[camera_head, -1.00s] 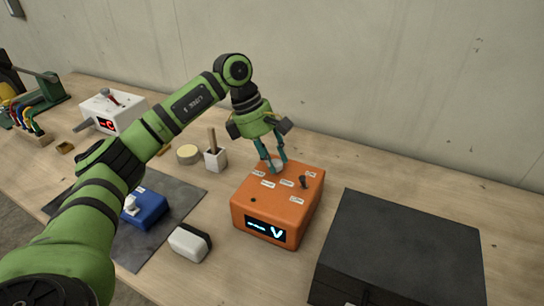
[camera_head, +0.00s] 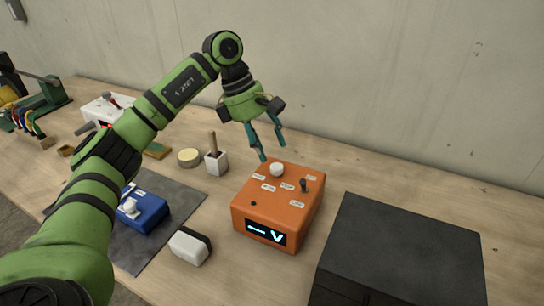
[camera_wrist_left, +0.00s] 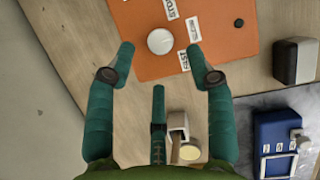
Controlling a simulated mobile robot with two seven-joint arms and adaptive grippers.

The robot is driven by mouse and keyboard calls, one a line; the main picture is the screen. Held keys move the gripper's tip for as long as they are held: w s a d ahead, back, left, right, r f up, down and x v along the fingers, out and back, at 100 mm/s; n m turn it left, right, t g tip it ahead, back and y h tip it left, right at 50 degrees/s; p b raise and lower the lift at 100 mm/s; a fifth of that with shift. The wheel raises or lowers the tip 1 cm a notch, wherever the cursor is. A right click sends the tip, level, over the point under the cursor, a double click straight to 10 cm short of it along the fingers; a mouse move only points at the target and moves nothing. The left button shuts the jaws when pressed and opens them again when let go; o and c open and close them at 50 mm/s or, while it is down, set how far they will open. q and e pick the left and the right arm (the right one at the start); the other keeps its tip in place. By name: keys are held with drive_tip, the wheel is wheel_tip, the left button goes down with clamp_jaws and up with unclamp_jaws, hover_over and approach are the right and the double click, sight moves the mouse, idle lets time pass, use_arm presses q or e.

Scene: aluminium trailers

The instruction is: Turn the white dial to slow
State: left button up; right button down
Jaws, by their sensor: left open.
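The white dial (camera_head: 277,169) is a round knob on top of the orange box (camera_head: 263,205), near its back edge. Small white labels lie around it, too small to read in the head view. My left gripper (camera_head: 272,154) is open and empty just above and behind the dial, apart from it. In the left wrist view the dial (camera_wrist_left: 160,41) shows beyond and between the spread teal fingers (camera_wrist_left: 160,58), with labels beside it on the orange top (camera_wrist_left: 215,30). I cannot tell which label it points to. My right gripper is not in view.
A black toggle (camera_head: 304,184) stands on the orange box, with a lit display (camera_head: 265,234) on its front. A black case (camera_head: 400,245) is at right. A blue box with a white knob (camera_head: 147,210), a white-and-black block (camera_head: 190,246) and a white holder (camera_head: 216,162) are at left.

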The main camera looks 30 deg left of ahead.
use_arm(q)
drive_tip(key=v, duration=0.7)
idle(0.4)
